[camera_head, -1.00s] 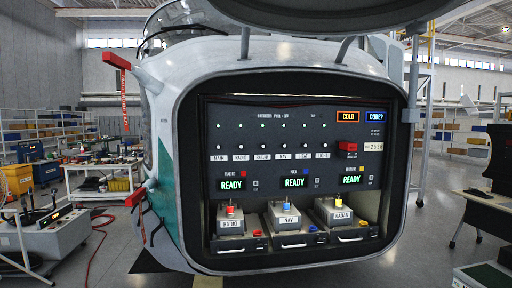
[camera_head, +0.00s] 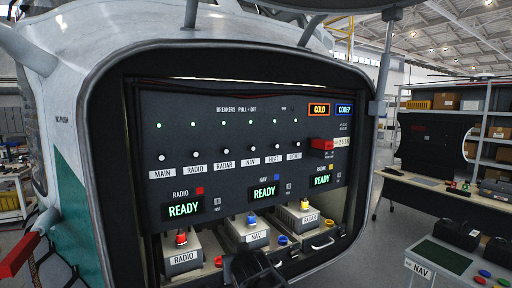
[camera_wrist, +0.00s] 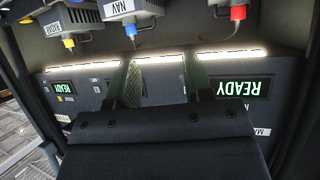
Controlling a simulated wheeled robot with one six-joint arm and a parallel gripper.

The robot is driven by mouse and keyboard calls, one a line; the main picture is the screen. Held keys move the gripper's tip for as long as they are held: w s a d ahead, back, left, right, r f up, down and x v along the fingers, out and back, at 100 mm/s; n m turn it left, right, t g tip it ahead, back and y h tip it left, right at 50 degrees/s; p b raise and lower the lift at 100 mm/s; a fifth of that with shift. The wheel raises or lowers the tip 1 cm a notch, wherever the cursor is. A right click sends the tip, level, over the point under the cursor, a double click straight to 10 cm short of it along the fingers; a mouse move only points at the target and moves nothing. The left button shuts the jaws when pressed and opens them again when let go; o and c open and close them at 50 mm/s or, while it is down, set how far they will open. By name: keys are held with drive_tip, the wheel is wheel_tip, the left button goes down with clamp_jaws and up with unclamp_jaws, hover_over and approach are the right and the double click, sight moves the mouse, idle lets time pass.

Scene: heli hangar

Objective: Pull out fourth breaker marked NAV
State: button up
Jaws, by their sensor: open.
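The NAV breaker (camera_head: 250,149) is a white-tipped round knob, fourth from the left in the row on the dark panel, above its white NAV label (camera_head: 251,161). It looks level with its neighbours. My gripper (camera_wrist: 163,72) is open and empty in the wrist view, its two fingers apart before the panel, which appears upside down. The breaker row is mostly hidden behind the gripper body there; part of a label (camera_wrist: 262,132) shows at right. In the head view a dark part of my arm (camera_head: 255,268) is low, below the breakers, overlapping the NAV drawer area.
RADAR (camera_head: 222,152) and HEAT (camera_head: 273,146) breakers flank NAV closely. Green READY displays (camera_head: 264,193) sit below. RADIO (camera_head: 182,258), NAV (camera_head: 247,230) and RADAR (camera_head: 303,216) units stand on the lower shelf. A red guarded switch (camera_head: 321,144) is at right. The thick bay frame (camera_head: 112,200) surrounds the panel.

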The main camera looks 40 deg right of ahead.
drive_tip(key=w+d+r+t+h+p, duration=0.2)
drive_tip(key=d+r+t, duration=0.4)
drive_tip(key=d+r, duration=0.55)
drive_tip(key=n+t+y+p, duration=0.1)
drive_tip(key=n+t+y, duration=0.15)
drive_tip(key=t, duration=0.25)
approach(253, 149)
drive_tip(key=shift+y, duration=0.35)
drive_tip(key=p+x, duration=0.2)
drive_tip(key=x, duration=0.1)
drive_tip(key=p+x, duration=0.2)
drive_tip(key=x, duration=0.2)
drive_tip(key=shift+d+r+p, duration=0.25)
drive_tip(key=shift+r+p, duration=0.05)
drive_tip(key=shift+p, duration=0.1)
drive_tip(key=shift+x, duration=0.75)
drive_tip(key=shift+w+f, duration=0.1)
drive_tip(key=shift+f, duration=0.05)
clamp_jaws()
